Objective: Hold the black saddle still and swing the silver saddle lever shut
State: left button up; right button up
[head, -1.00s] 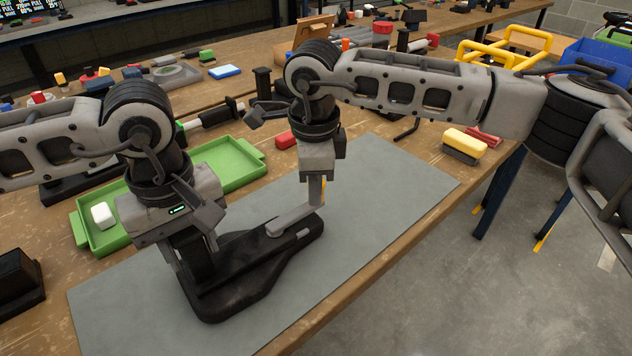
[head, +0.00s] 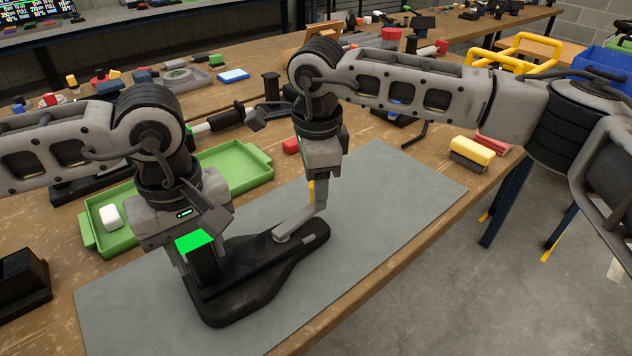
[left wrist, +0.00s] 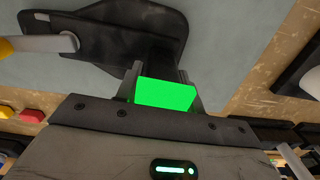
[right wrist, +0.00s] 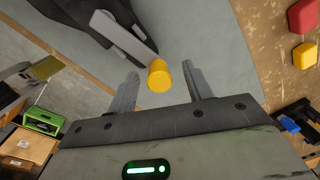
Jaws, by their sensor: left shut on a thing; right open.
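The black saddle (head: 232,302) lies on the grey mat. A post with a bright green top (head: 196,241) rises from its near-left end. My left gripper (left wrist: 158,80) is shut on this post, and the green top shows between its fingers. The silver saddle lever (head: 296,226) is a flat bar near the saddle's far end, standing out at an angle. A yellow knob (right wrist: 159,76) is at its tip. My right gripper (right wrist: 160,84) is open, with a finger on each side of the knob in the right wrist view. Contact there cannot be told.
A green tray (head: 235,170) with a white block (head: 110,217) stands behind the mat. A red block (head: 291,145) lies near the tray. A yellow-topped brush (head: 472,150) lies at the right table edge. The mat (head: 375,225) is clear right of the saddle.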

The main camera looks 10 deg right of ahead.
jog(key=shift+r, duration=3.2)
pick_arm(q)
jog(key=o, duration=1.3)
jog(key=shift+o, duration=0.2)
jog(key=shift+r, duration=0.15)
